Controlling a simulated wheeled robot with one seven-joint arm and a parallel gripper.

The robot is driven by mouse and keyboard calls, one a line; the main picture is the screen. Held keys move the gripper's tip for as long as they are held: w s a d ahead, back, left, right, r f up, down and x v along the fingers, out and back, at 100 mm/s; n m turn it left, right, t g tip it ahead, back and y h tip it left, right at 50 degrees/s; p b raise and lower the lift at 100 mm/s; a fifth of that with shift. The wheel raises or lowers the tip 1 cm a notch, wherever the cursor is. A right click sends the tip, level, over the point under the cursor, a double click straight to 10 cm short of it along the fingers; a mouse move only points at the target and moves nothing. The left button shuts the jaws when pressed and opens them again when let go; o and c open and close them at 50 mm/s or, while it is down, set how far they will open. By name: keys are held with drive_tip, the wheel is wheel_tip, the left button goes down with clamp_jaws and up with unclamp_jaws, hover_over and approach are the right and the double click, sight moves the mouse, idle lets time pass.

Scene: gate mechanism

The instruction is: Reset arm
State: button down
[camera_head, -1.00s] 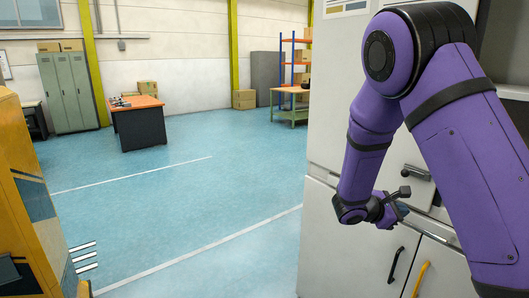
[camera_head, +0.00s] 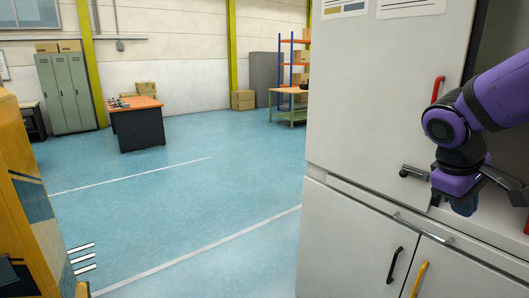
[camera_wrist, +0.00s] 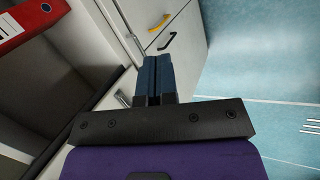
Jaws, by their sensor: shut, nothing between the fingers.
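My gripper (camera_head: 465,208) is at the right of the head view, in front of the pale cabinet (camera_head: 375,110). Its blue fingers point down. In the wrist view the two fingers (camera_wrist: 157,75) lie together with nothing held between them. My purple arm comes in from the right edge. The cabinet has a red handle (camera_head: 438,89) on its upper part. Lower down are a silver bar handle (camera_head: 423,228), a black handle (camera_head: 395,265) and a yellow handle (camera_head: 420,279). The fingers look apart from all the handles.
The wrist view shows an open shelf space with a red binder (camera_wrist: 28,24) close to my gripper's left. A yellow machine (camera_head: 30,215) stands at the left. The blue floor (camera_head: 200,215) between is clear. A workbench (camera_head: 137,123) and lockers (camera_head: 68,92) stand far back.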

drive_tip(key=s+a+r+m+t+y, duration=0.2)
drive_tip(key=s+a+r, duration=0.1)
drive_tip(key=s, duration=0.2)
drive_tip(key=s+a+r+m+t+y, duration=0.2)
drive_tip(key=s+a+r+y, duration=0.1)
drive_tip(key=s, duration=0.3)
drive_tip(key=shift+a+t, duration=0.3)
drive_tip(key=shift+a, duration=0.05)
drive_tip(key=shift+s+d+f, duration=0.1)
drive_tip(key=shift+s, duration=0.1)
